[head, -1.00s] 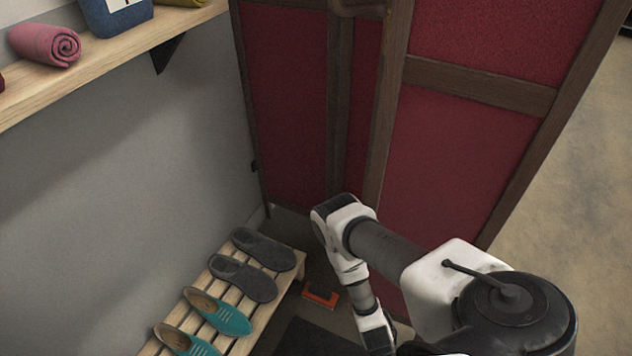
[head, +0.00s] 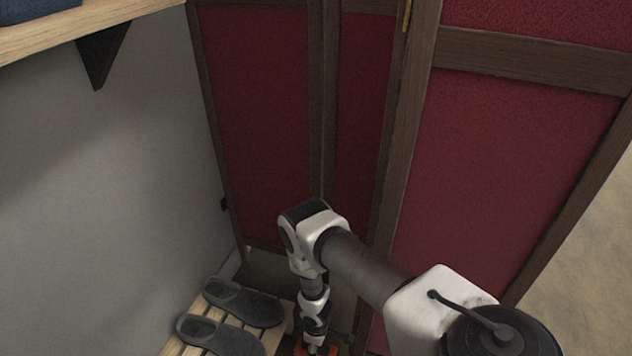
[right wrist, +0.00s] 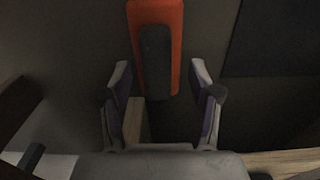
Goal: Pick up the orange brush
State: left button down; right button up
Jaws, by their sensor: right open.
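The orange brush (right wrist: 156,45) lies on the dark floor, with a dark oblong part on its orange body. In the right wrist view it is at the top centre, running up past the tips of my right gripper (right wrist: 160,70). The two fingers are open and apart, one to each side of the brush's near end, with nothing held; I cannot tell the height between them. In the head view only a bit of orange (head: 327,350) shows at the bottom edge, mostly hidden by my right arm. My left gripper is not in view.
A slatted wooden shoe rack (head: 286,322) with dark grey slippers (head: 243,302) stands just left of my right arm. A red folding screen (head: 265,130) with wooden frames stands behind and to the right. A dark mat (right wrist: 272,38) lies right of the brush.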

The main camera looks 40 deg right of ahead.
jog(key=shift+f, duration=0.6)
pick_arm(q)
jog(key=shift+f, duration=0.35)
pick_arm(e)
jog(key=shift+w+r, duration=0.15)
jog(key=shift+w, duration=0.05)
grip_shut()
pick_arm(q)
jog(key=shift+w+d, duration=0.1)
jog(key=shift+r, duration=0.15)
pick_arm(e)
jog(key=shift+r, duration=0.1)
